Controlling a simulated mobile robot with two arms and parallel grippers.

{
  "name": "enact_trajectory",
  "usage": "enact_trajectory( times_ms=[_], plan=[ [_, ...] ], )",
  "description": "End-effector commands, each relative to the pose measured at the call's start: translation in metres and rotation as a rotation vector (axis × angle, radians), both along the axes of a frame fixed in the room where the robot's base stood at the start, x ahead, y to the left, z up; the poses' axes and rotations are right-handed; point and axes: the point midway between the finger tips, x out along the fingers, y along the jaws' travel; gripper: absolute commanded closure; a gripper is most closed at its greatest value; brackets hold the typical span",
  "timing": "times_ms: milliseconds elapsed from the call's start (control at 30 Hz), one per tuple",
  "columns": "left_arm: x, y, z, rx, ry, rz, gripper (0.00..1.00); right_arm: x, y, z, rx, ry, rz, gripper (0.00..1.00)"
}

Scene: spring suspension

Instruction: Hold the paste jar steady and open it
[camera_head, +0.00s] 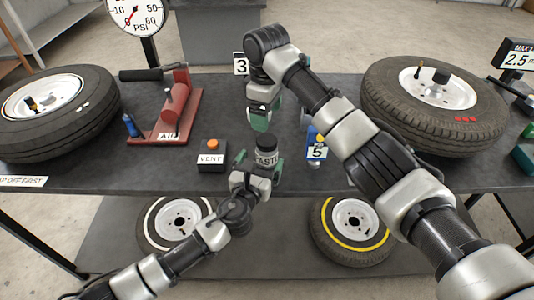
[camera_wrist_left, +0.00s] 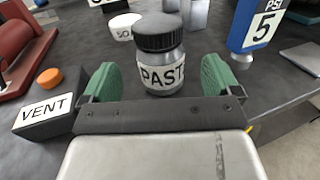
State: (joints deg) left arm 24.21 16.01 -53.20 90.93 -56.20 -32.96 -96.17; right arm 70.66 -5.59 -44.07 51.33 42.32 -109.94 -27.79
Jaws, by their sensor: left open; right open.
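The paste jar (camera_wrist_left: 161,66) stands upright on the dark table, a grey jar with a black lid (camera_wrist_left: 158,32) and a white label. In the head view the jar (camera_head: 266,157) is near the table's front edge. My left gripper (camera_wrist_left: 160,80) is open, with its green fingers on either side of the jar and visible gaps to it in the left wrist view. My right gripper (camera_head: 261,118) is above and beyond the jar in the head view, pointing down. Its fingers are partly hidden by its own body, and it is apart from the lid.
A VENT box with an orange button (camera_head: 212,153) stands left of the jar. A blue gauge marked 5 (camera_head: 316,150) stands to its right. A white cup (camera_wrist_left: 124,26) is behind it. A red air pump (camera_head: 178,108) and tires (camera_head: 434,105) lie farther out.

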Motion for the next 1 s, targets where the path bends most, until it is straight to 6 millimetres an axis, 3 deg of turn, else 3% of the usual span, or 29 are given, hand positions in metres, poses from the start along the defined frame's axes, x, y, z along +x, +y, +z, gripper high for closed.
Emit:
enact_trajectory(
  times_ms=[233, 667, 1000],
  plan=[
    [0.032, -0.010, 0.000, 0.000, -0.001, 0.002, 0.08, 0.000, 0.000, 0.000, 0.000, 0.000, -0.001, 0.24],
    [0.040, -0.013, 0.000, -0.001, 0.000, 0.001, 0.10, 0.000, 0.000, 0.000, 0.000, 0.000, -0.001, 0.24],
    [0.040, -0.013, 0.000, -0.001, 0.001, 0.001, 0.62, 0.000, 0.000, 0.000, 0.000, 0.000, -0.001, 0.24]
  ],
)
